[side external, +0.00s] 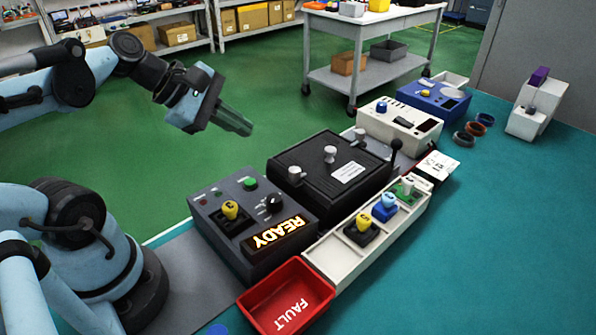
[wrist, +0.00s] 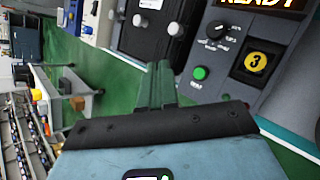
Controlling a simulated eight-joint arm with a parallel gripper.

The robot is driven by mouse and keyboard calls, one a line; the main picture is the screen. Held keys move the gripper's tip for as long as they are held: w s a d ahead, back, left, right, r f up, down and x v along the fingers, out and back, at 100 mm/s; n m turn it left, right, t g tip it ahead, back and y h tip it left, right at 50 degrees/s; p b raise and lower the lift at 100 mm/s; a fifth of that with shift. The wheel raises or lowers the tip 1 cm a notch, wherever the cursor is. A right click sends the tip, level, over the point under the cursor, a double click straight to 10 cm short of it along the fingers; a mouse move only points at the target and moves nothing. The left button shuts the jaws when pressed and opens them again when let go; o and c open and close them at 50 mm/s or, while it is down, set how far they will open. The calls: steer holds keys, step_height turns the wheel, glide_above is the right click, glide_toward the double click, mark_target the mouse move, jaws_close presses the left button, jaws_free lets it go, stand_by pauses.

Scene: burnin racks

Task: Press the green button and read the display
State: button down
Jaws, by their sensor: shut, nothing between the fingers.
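The green button (side external: 250,183) is on the top of a dark grey tester box (side external: 232,252). It also shows in the wrist view (wrist: 200,73), just right of my fingers. The display (side external: 272,233) on the box's front right is lit and reads READY. Its lower part shows at the top edge of the wrist view (wrist: 262,3). My gripper (side external: 238,122) is shut and empty, held in the air above and behind the box, apart from the button. In the wrist view my gripper (wrist: 160,75) points up toward a black unit.
A yellow piece marked 3 (side external: 230,209) sits in the box's socket beside a black knob (side external: 273,203). A black lidded unit (side external: 325,170) stands behind. A white tray (side external: 340,255) with pieces and a red FAULT bin (side external: 287,299) are in front. The teal table at right is mostly clear.

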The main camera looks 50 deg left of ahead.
mark_target(245, 183)
steer(key=shift+f, duration=0.1)
steer(key=shift+f, duration=4.3)
steer(key=shift+f, duration=0.15)
steer(key=shift+f, duration=0.3)
steer(key=shift+f, duration=0.4)
steer(key=shift+r, duration=0.85)
